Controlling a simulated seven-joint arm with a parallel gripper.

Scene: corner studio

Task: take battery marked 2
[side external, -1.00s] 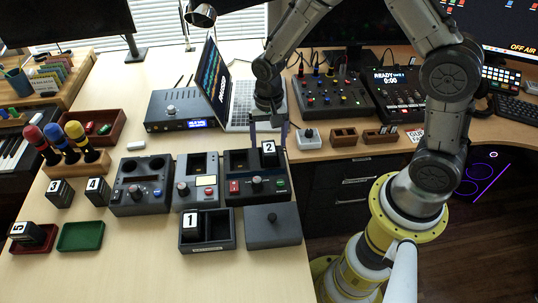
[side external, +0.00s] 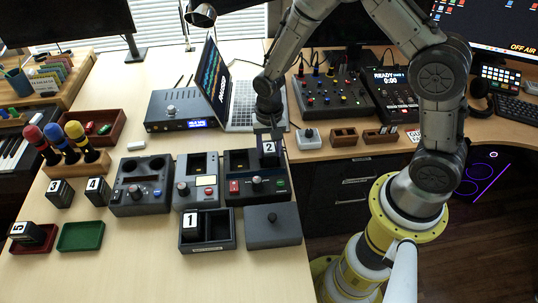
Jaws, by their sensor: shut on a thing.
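The battery marked 2 (side external: 269,153) is a dark block with a white label, standing upright at the right-hand charger-like device (side external: 258,190) with a red and a green button. My gripper (side external: 268,136) is directly above it and shut on its top part. The fingers are small and partly dark against the device. I cannot tell whether the battery's lower end is still inside the device's slot.
Battery 1 (side external: 191,226) sits in an open dark box (side external: 208,246), with a lidded box (side external: 273,234) beside it. Batteries 3 (side external: 60,193), 4 (side external: 97,191) and 5 (side external: 28,234) stand left, near an empty green tray (side external: 80,237). The laptop (side external: 240,105) is close behind my gripper.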

